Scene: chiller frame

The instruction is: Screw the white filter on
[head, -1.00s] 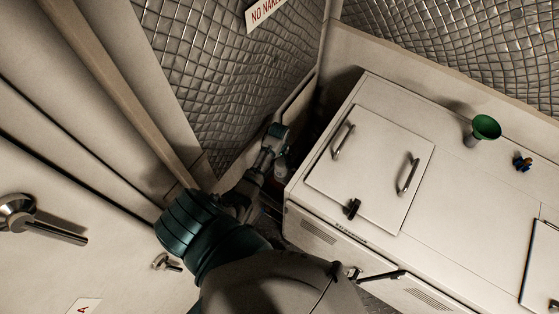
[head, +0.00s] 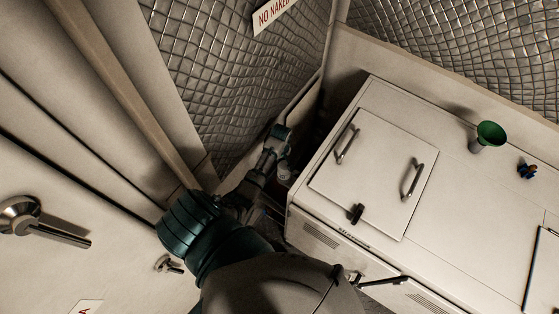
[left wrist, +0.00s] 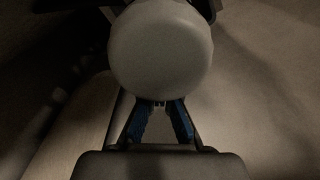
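The white filter (left wrist: 160,50) shows in the left wrist view as a pale round end, large and close, at the top middle. My left gripper (left wrist: 160,108) reaches up to its lower edge from below. Its two blue-padded fingers lean towards each other, and their tips are hidden at the filter's edge, so I cannot tell whether they grip it. In the head view my left arm reaches into the dark narrow gap beside the white cabinet, and its gripper cannot be made out there. The filter's mount is not visible. My right gripper is not in view.
The white cabinet (head: 470,217) with a handled lid (head: 375,180) borders the gap on the right. A green funnel (head: 490,133) stands on its top. A quilted wall (head: 235,80) and a pale panel with a lever handle (head: 45,225) are on the left.

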